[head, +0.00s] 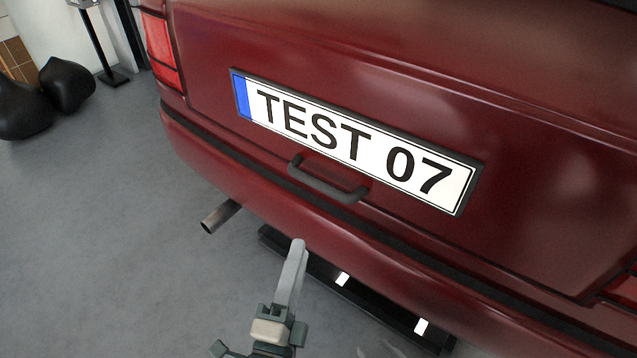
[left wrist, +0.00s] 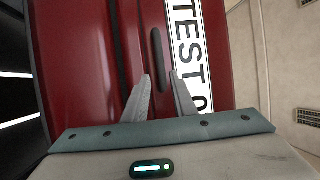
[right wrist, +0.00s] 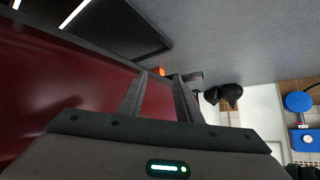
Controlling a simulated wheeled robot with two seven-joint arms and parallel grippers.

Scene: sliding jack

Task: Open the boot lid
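The dark red boot lid (head: 540,190) is shut in the head view and carries a plate reading TEST 07 (head: 355,142). A dark bar handle (head: 327,183) sits below the plate. My left gripper (head: 298,245) is below the handle in the head view, apart from it. In the left wrist view my left gripper (left wrist: 160,76) has its fingers spread and empty, with the handle (left wrist: 157,45) ahead of the gap. My right gripper is not seen in the head view; in the right wrist view its fingers (right wrist: 161,75) are spread and empty beside red bodywork.
The rear bumper (head: 215,165) juts out below the lid, with an exhaust pipe (head: 220,216) under it. A black rail with white patches (head: 390,308) lies low by the bumper. Dark rounded seats (head: 30,105) stand at the far left. The grey floor (head: 100,250) is clear at left.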

